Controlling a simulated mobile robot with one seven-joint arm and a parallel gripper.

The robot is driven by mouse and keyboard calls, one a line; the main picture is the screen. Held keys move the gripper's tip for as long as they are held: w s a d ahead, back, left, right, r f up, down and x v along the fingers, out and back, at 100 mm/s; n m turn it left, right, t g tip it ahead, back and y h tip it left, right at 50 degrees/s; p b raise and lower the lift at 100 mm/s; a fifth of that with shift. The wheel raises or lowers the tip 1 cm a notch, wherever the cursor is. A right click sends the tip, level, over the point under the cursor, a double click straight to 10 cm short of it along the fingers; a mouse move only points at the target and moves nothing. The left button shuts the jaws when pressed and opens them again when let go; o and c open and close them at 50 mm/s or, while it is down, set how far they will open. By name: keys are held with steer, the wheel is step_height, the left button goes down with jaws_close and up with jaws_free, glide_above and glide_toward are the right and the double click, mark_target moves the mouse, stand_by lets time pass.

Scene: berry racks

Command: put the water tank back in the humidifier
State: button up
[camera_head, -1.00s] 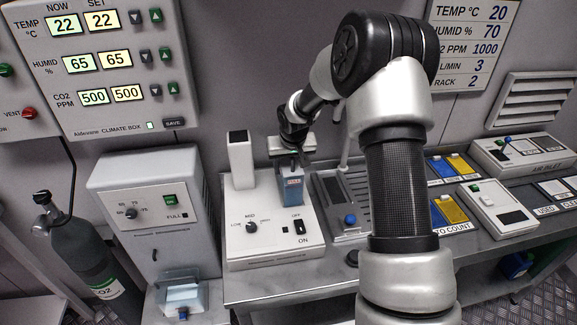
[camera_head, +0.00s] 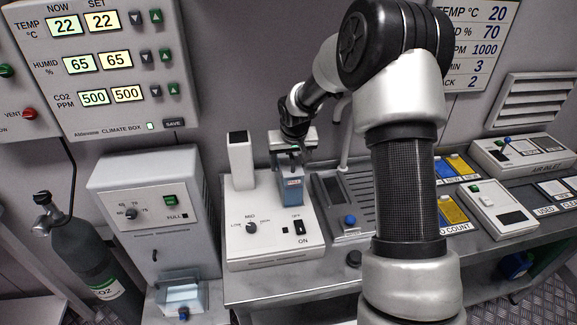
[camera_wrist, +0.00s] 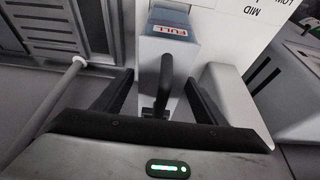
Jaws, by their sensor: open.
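The white humidifier (camera_head: 272,238) stands on the bench, with a LOW/MID dial and an OFF/ON switch; its housing also shows in the wrist view (camera_wrist: 232,22). The blue water tank (camera_head: 291,191) stands upright at the humidifier's back right, its red-lettered label facing front. In the wrist view the tank (camera_wrist: 172,18) shows a FULL label and a black handle (camera_wrist: 166,80). My gripper (camera_wrist: 160,82) is open, one finger on each side of the handle, with gaps visible. How fully the tank is seated cannot be told.
A white column (camera_head: 241,160) rises at the humidifier's back left. A grey drip tray with a tap (camera_head: 345,205) stands close on the right. A white cabinet (camera_head: 155,220) is on the left. Boxes and blue and yellow trays lie farther right.

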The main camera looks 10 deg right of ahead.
mark_target(292, 155)
steer(key=v, duration=0.9)
steer(key=s+r, duration=0.8)
steer(key=r, duration=0.1)
steer(key=s+r+t, duration=0.1)
steer(key=s+r, duration=0.2)
steer(key=s, duration=0.5)
steer(key=s+r, duration=0.3)
steer(key=s, duration=1.5)
steer(key=shift+f+g, duration=0.9)
steer(key=shift+f, duration=1.55)
steer(key=shift+w+r+t, duration=0.1)
steer(key=shift+r+t, duration=0.4)
steer(key=shift+r, duration=0.65)
steer(key=shift+w+r+t, duration=0.1)
steer(key=shift+r+t, duration=0.4)
steer(key=shift+r, duration=0.65)
